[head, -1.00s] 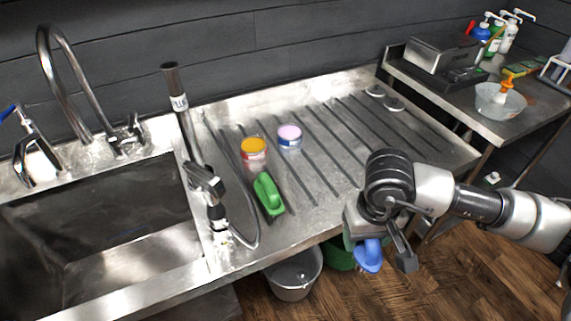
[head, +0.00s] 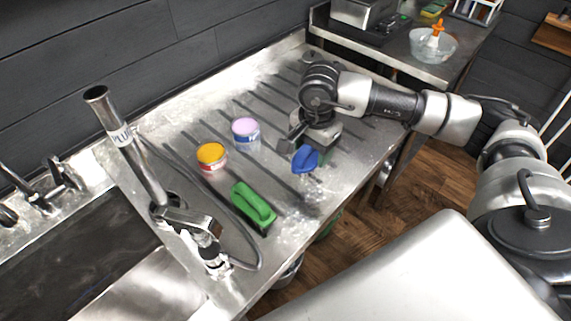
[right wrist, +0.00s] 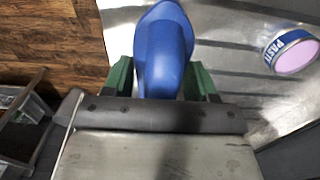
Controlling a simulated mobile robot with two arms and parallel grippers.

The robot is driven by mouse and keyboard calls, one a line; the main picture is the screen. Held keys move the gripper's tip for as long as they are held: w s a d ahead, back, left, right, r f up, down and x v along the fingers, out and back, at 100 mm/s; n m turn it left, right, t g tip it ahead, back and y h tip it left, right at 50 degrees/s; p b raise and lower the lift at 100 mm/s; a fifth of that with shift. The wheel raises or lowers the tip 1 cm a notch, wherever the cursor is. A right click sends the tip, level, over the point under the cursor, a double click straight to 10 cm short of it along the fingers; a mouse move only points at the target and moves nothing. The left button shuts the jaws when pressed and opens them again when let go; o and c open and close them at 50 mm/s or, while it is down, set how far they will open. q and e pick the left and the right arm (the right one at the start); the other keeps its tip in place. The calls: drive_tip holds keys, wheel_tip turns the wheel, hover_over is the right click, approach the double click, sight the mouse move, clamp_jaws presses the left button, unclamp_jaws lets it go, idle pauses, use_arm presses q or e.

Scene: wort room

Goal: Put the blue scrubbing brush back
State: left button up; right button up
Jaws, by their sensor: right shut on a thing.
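The blue scrubbing brush (head: 305,159) is held in my right gripper (head: 308,146), above the front part of the ribbed steel drainboard (head: 330,190). In the right wrist view the blue brush (right wrist: 163,52) stands between the two green-padded fingers of the right gripper (right wrist: 163,80), which are shut on it. Its bristles are hidden. I cannot tell whether it touches the drainboard. A green scrubbing brush (head: 253,207) lies on the drainboard to the left. My left gripper is not in view.
An orange-topped tub (head: 212,158) and a lilac-topped tub (head: 246,133) stand left of the gripper. A side table (head: 440,70) holds a clear bowl (head: 433,46). Drainboard between the brushes is free.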

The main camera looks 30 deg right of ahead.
drive_tip(key=w+a+f, duration=0.1)
drive_tip(key=w+a, duration=0.1)
drive_tip(key=w+a+f+p, duration=0.1)
drive_tip(key=w+a+f, duration=0.1)
drive_tip(key=shift+a+f, duration=0.15)
drive_tip(key=shift+a, duration=0.1)
wheel_tip(320, 180, down, 4)
drive_tip(key=shift+f+p, duration=0.1)
drive_tip(key=shift+p, duration=0.55)
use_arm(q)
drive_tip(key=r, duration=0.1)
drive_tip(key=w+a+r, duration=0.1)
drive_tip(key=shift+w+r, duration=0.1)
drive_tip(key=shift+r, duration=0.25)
use_arm(e)
drive_tip(key=shift+f, duration=0.1)
drive_tip(key=shift+f, duration=0.15)
drive_tip(key=o, duration=0.9)
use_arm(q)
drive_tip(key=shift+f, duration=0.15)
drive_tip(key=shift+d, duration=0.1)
